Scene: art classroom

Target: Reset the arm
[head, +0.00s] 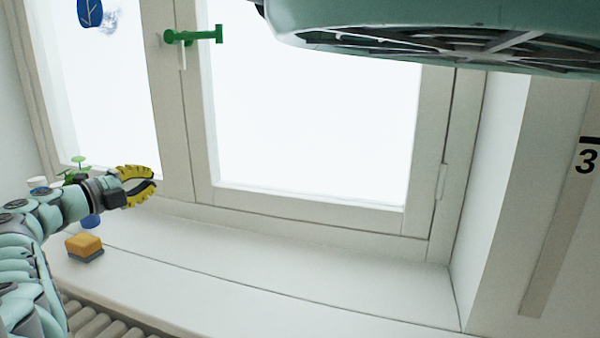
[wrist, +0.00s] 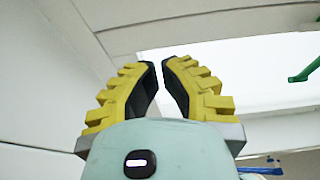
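My gripper (head: 154,175) has two yellow, ridged fingers with dark inner faces. In the head view it is at the left, at the end of my arm, above the window sill and in front of the window frame. In the wrist view my gripper (wrist: 161,66) shows its fingertips a little apart, with a narrow gap between them. Nothing is held between the fingers.
A sponge (head: 84,246), orange over grey, lies on the white sill (head: 250,280) below my gripper. A small green plant (head: 80,163) stands partly hidden behind my arm. A green window handle (head: 193,37) juts from the frame. The sill's middle and right are clear.

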